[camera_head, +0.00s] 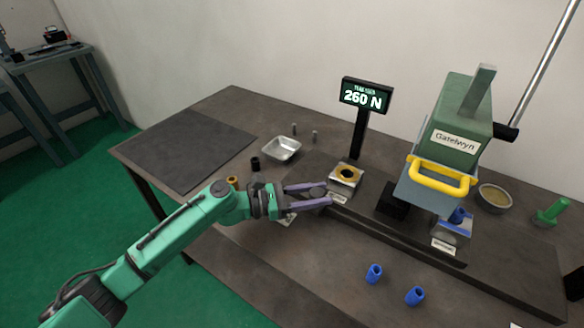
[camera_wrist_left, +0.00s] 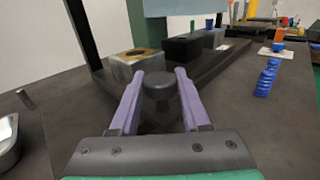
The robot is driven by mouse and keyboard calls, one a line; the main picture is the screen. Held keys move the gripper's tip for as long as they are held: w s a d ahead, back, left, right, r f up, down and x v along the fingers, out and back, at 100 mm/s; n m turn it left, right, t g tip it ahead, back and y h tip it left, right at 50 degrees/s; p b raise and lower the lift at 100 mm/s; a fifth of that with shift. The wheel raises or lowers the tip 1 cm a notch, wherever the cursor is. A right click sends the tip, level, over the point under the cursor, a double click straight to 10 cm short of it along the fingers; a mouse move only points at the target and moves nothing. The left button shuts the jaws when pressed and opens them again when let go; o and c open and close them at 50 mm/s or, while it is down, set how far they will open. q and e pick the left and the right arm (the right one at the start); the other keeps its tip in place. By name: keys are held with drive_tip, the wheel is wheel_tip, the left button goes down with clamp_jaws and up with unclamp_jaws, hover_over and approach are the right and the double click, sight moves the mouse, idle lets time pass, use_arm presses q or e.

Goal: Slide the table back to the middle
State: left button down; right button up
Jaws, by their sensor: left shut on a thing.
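The sliding table carries a left metal station (camera_head: 345,186) with a yellow-ringed seat, a black block (camera_head: 392,206) and a right station (camera_head: 452,233) with a blue part. The right station sits by the green press (camera_head: 462,118). A dark round knob (camera_wrist_left: 158,86) lies at the table's near left end. My left gripper (camera_head: 318,193) has its purple fingers on both sides of this knob and is shut on it. In the left wrist view the left station (camera_wrist_left: 130,68) stands just beyond the fingers. My right gripper is not in view.
A display (camera_head: 366,97) on a post reads 260 N. A yellow guard handle (camera_head: 440,178) hangs at the press front. Two blue parts (camera_head: 374,273) stand on the bench in front of the rail (camera_head: 400,237). A metal tray (camera_head: 281,149) and a dark mat (camera_head: 190,150) lie left.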

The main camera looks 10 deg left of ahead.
use_arm(q)
drive_tip(key=d, duration=0.1)
drive_tip(key=s+d+p, duration=0.1)
drive_tip(key=d, duration=0.2)
drive_tip(key=shift+s+d+r, duration=0.1)
drive_tip(key=shift+s+d, duration=0.2)
drive_tip(key=shift+s, duration=0.1)
drive_tip(key=shift+a, duration=0.25)
drive_tip(key=shift+c, duration=2)
unclamp_jaws()
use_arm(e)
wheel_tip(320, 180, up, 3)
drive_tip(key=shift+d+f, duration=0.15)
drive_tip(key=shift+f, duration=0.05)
use_arm(q)
drive_tip(key=shift+a+f, duration=0.2)
drive_tip(key=shift+a, duration=0.05)
drive_tip(key=b+v, duration=0.3)
drive_tip(key=v, duration=1)
drive_tip(key=shift+s+a, duration=0.15)
drive_tip(key=shift+s+a+r, duration=0.1)
drive_tip(key=shift+s+a, duration=0.05)
drive_tip(key=shift+a, duration=0.2)
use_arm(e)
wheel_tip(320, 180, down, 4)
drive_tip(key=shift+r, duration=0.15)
